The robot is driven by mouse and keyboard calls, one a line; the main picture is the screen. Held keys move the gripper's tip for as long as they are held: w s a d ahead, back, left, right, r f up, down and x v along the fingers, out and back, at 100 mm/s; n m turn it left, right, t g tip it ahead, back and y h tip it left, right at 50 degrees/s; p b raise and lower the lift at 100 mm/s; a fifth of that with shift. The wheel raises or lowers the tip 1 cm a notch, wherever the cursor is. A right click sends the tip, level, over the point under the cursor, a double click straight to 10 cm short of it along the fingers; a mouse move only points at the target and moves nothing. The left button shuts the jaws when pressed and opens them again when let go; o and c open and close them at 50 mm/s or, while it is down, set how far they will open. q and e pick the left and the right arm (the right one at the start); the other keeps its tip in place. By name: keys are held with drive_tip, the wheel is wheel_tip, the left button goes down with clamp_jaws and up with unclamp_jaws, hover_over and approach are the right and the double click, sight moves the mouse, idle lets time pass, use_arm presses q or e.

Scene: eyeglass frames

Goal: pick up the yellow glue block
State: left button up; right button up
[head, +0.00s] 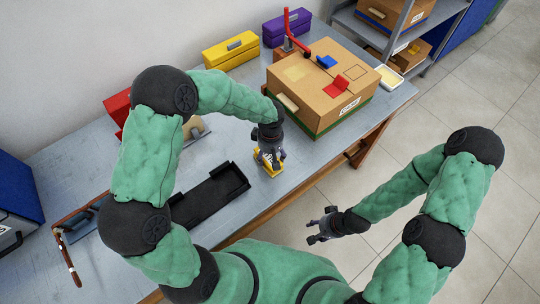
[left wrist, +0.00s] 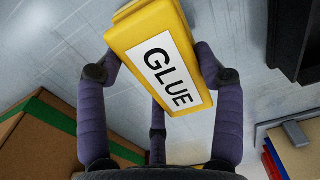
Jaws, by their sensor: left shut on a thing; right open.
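The yellow glue block (left wrist: 165,58) has a white label reading GLUE and fills the upper middle of the left wrist view. My left gripper (left wrist: 160,85) is shut on it, with purple-grey fingers on both sides of the block. In the head view the block (head: 264,171) shows partly below my left gripper (head: 270,155), over the front part of the table, and the hand hides some of it. I cannot tell whether the block touches the table. My right gripper (head: 322,232) is open and empty, off the table's front edge.
A large cardboard box (head: 300,112) with a green base stands right of the left hand. A black tray (head: 212,195) lies to its left on the table (head: 130,180). Yellow (head: 231,47) and purple (head: 287,24) boxes stand at the back. A red-brown bar frame (head: 70,262) is at left.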

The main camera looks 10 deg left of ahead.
use_arm(q)
drive_tip(key=shift+r, duration=0.45)
wheel_tip(320, 180, up, 3)
drive_tip(key=shift+f+p, duration=0.2)
drive_tip(key=shift+p, duration=0.45)
drive_tip(key=s+r, duration=0.1)
drive_tip(key=s+d+r+p, duration=0.1)
drive_tip(key=r, duration=0.1)
drive_tip(key=s+d+r, duration=0.1)
drive_tip(key=s+r, duration=0.1)
drive_tip(key=s+d+r+p, duration=0.2)
drive_tip(key=s+d+r, duration=0.2)
drive_tip(key=s, duration=0.4)
drive_tip(key=shift+s, duration=0.3)
drive_tip(key=shift+r, duration=0.1)
drive_tip(key=o, duration=0.5)
drive_tip(key=shift+c, duration=0.9)
